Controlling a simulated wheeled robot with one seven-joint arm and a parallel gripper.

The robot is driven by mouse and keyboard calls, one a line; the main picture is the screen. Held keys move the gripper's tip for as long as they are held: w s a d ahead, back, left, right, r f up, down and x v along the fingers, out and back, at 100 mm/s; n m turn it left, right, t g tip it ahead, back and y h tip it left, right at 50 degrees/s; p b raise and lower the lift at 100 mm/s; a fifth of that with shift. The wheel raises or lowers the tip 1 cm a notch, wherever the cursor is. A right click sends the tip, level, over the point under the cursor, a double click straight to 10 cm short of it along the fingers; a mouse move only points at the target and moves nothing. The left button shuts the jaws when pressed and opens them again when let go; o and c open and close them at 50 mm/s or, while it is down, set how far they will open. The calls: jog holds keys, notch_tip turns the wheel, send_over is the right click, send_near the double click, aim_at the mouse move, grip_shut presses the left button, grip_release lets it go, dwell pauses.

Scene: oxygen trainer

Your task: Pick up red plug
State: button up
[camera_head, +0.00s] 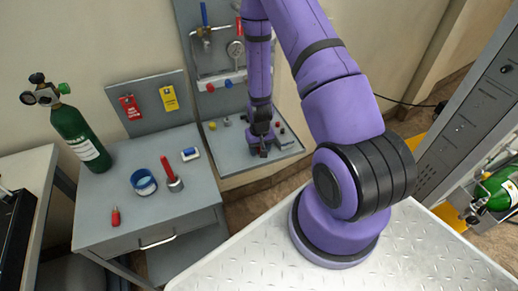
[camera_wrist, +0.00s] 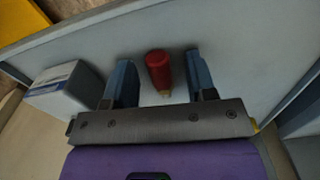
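The red plug (camera_wrist: 157,66) shows in the wrist view as a short red cylinder with a brass-coloured tip pointing toward the gripper. It lies between the two blue fingers of my gripper (camera_wrist: 160,72), with a gap on each side. My gripper is open and does not hold it. In the head view, my gripper (camera_head: 263,147) is low over the grey shelf (camera_head: 240,156) at the foot of the panel. The plug cannot be made out clearly there; the gripper may hide it.
A white-and-blue box (camera_wrist: 65,88) is left of the fingers in the wrist view. In the head view, small fittings lie along the shelf. A grey cabinet (camera_head: 190,205) at left bears a green cylinder (camera_head: 80,138), a tape roll (camera_head: 143,182) and a red-handled tool (camera_head: 171,175).

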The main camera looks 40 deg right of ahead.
jog(key=c, duration=0.9)
jog(key=shift+r, duration=0.1)
